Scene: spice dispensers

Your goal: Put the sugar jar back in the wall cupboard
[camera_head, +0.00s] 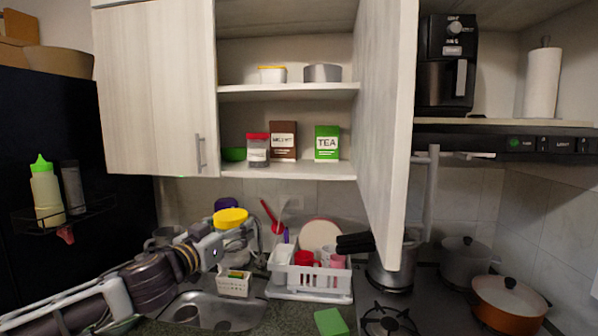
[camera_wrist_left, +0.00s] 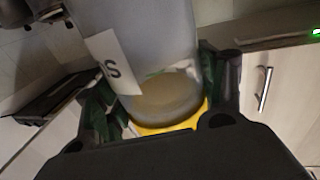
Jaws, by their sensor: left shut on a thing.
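The sugar jar, with its yellow lid (camera_head: 230,217), is in my left gripper (camera_head: 228,242), above the sink and below the open cupboard. In the left wrist view the clear jar (camera_wrist_left: 160,45) sits between the fingers, with a white label showing an S and pale contents. My left gripper is shut on it. The wall cupboard (camera_head: 288,91) is open, its door swung out to the right. Its lower shelf holds a green bowl, a red-lidded jar (camera_head: 258,148), a brown box (camera_head: 283,141) and a green TEA box (camera_head: 327,143). My right gripper is not in view.
The open door (camera_head: 385,130) juts out right of the shelves. A white dish rack (camera_head: 310,279) stands below, beside the sink (camera_head: 213,312). Pots and an orange pan (camera_head: 508,302) are on the stove. The lower shelf has free room in front and at its right end.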

